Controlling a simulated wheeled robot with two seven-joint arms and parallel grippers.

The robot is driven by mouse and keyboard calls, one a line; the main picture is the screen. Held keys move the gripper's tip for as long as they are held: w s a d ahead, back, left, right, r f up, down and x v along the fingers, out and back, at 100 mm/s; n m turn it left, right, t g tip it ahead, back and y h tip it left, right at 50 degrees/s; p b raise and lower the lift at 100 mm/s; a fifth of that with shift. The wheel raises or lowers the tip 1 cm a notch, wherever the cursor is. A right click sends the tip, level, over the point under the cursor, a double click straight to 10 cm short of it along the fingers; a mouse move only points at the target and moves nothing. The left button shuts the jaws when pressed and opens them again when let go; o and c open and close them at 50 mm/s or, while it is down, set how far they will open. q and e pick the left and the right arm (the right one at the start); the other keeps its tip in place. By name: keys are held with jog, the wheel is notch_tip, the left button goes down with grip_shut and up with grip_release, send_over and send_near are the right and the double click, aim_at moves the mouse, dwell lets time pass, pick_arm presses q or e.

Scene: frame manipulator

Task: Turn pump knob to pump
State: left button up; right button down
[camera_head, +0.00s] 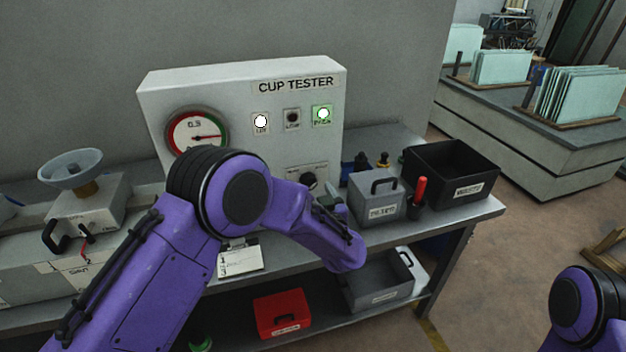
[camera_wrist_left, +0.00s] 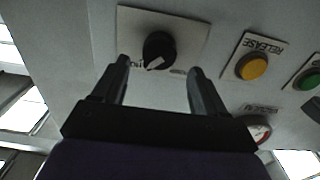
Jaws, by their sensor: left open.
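The pump knob (camera_head: 308,179) is a black round knob on the lower right of the white cup tester (camera_head: 240,82). In the left wrist view the knob (camera_wrist_left: 158,47) sits on a pale plate, with a white pointer mark towards the lower left. My left gripper (camera_wrist_left: 158,68) is open, its fingertips spread to either side of the knob and just below it in the picture. I see no contact with the knob. In the head view this gripper (camera_head: 332,205) is by the panel, partly hidden by my arm. My right gripper is out of view.
The gauge (camera_head: 196,133) needle points right. A yellow release button (camera_wrist_left: 252,67) is beside the knob. A grey box (camera_head: 377,200) and black bin (camera_head: 452,172) stand to the right.

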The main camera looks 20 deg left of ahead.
aim_at(311, 186)
pick_arm(q)
jog(key=x, duration=0.3)
jog(key=shift+w+f+p, duration=0.1)
jog(key=shift+w+p, duration=0.15)
jog(key=shift+p, duration=0.05)
jog(key=c, duration=1.1)
jog(key=shift+o, duration=0.2)
